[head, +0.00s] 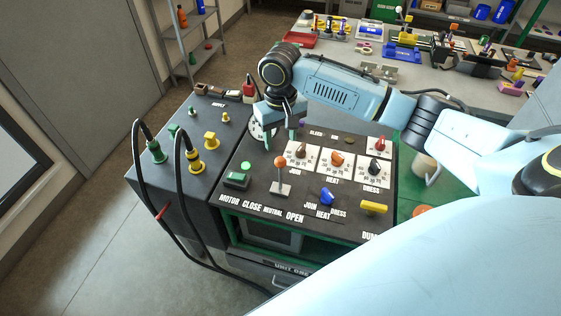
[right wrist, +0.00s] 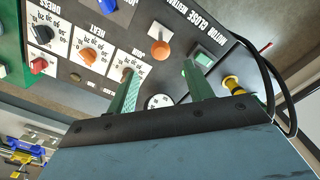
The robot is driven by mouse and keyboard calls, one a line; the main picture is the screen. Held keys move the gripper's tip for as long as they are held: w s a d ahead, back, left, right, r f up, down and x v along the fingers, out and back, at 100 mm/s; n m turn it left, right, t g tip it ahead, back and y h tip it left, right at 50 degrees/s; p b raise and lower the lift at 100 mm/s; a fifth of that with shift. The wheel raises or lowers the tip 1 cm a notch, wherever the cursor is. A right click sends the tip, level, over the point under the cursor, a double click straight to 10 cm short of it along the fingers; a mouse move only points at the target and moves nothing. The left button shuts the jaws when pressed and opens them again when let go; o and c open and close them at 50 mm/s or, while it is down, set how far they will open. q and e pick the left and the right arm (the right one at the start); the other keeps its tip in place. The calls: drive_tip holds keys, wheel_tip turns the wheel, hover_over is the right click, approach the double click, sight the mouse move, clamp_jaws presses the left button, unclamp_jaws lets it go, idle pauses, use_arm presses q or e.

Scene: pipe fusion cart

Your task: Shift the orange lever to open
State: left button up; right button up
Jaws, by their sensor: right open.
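The orange lever (head: 280,162) has a ball knob on a pale stem and rises from a light base plate on the dark control panel (head: 248,203). It looks about upright, behind the printed words CLOSE, NEUTRAL and OPEN. Its knob (right wrist: 160,49) also shows in the right wrist view, just past and between the fingertips. My right gripper (head: 281,142) is open and empty, with green fingers, pointing down over the panel just behind the lever. I see no contact with the knob. My left gripper is not in view.
A green button (head: 237,180) sits left of the lever. Blue (head: 327,196) and yellow (head: 374,208) knobs sit to its right, with white dial plates behind. Black cables (head: 178,185) loop from plugs at the left. A cluttered workbench (head: 350,65) stands behind.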

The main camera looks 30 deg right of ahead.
sight(280, 158)
wheel_tip(280, 158, down, 10)
drive_tip(key=shift+f, duration=0.15)
idle(0.3)
clamp_jaws()
